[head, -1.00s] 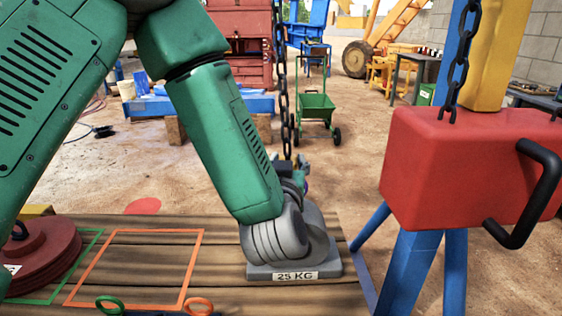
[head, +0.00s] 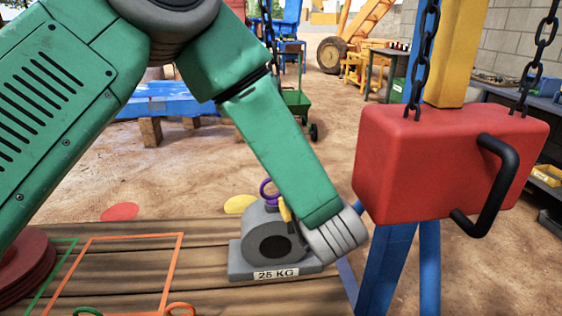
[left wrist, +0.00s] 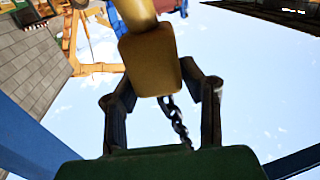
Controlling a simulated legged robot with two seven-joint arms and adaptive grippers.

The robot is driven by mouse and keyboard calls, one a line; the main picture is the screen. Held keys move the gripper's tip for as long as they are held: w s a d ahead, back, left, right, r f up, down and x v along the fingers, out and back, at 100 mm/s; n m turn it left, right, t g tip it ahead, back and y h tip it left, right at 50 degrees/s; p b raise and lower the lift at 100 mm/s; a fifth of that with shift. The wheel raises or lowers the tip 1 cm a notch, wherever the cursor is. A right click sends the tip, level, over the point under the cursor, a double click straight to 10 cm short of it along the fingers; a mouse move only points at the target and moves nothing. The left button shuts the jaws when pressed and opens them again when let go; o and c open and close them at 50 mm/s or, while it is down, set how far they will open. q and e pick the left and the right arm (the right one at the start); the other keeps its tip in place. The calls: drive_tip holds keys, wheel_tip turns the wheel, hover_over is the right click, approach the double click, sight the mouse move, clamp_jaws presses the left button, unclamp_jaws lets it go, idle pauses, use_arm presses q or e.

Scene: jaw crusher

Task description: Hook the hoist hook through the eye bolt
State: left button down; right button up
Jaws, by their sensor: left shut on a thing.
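The eye bolt, a purple ring (head: 269,189), stands on top of the grey 25 KG weight (head: 245,248). A yellow piece (head: 286,211), probably part of the hoist hook, shows just right of the ring; whether it touches or passes through the ring cannot be told. My left forearm reaches down from the upper left, its grey wrist right of the weight, hiding most of the hand. In the left wrist view, my left gripper (left wrist: 168,86) is shut on a yellow block (left wrist: 152,68), with a dark chain (left wrist: 176,122) beyond. My right gripper is out of view.
A red hoist block (head: 425,165) with a black handle (head: 495,185) hangs on chains at right, before the blue post (head: 393,265). The weight stands on a wooden deck (head: 205,285) marked with an orange outline (head: 175,262). Dark red plates (head: 22,262) sit at left.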

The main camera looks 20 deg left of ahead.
use_arm(q)
drive_tip(key=shift+d+r, duration=0.1)
drive_tip(key=shift+d, duration=0.05)
drive_tip(key=shift+w, duration=0.15)
drive_tip(key=shift+f+p+x, duration=0.2)
drive_tip(key=shift+x, duration=0.95)
drive_tip(key=shift+f+p+x, duration=0.15)
drive_tip(key=shift+x, duration=0.95)
drive_tip(key=shift+a, duration=0.25)
drive_tip(key=shift+p+x, duration=0.55)
drive_tip(key=shift+x, duration=0.95)
drive_tip(key=shift+a+r, duration=0.1)
drive_tip(key=shift+r, duration=0.15)
drive_tip(key=shift+w+a+r+p, duration=0.25)
drive_tip(key=shift+a+r+p, duration=0.1)
drive_tip(key=shift+p, duration=0.2)
